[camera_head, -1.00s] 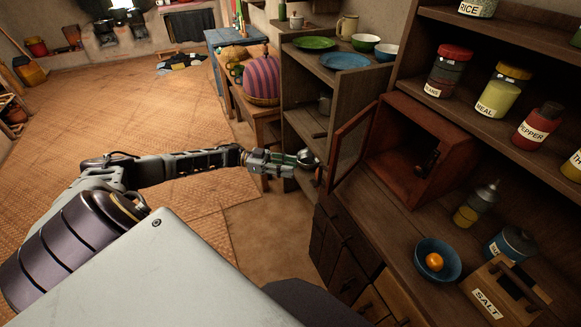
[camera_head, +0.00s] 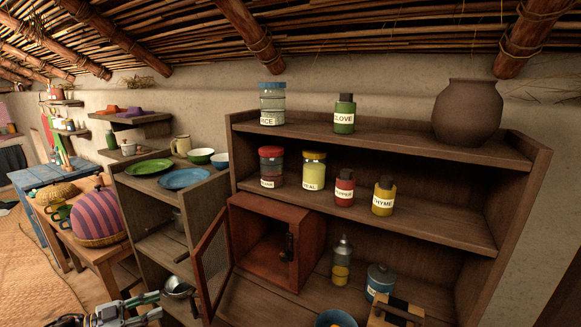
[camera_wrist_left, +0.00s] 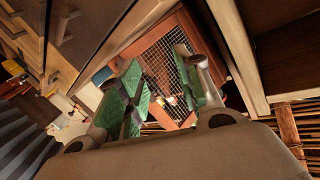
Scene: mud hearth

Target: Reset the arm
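My left gripper (camera_head: 140,312) shows at the bottom left edge of the head view, partly cut off. It is beside the open mesh door (camera_head: 211,262) of a small red-brown cabinet (camera_head: 262,262). In the left wrist view, its green-padded fingers (camera_wrist_left: 162,92) are apart with nothing clearly held between them. The wire mesh door (camera_wrist_left: 172,62) shows beyond the fingers. My right gripper is in neither view.
A tall wooden shelf (camera_head: 400,228) holds labelled jars and a brown clay pot (camera_head: 467,111). A lower shelf unit with green (camera_head: 148,167) and blue (camera_head: 184,179) plates stands left of it. A striped purple dome (camera_head: 98,215) sits on a side table.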

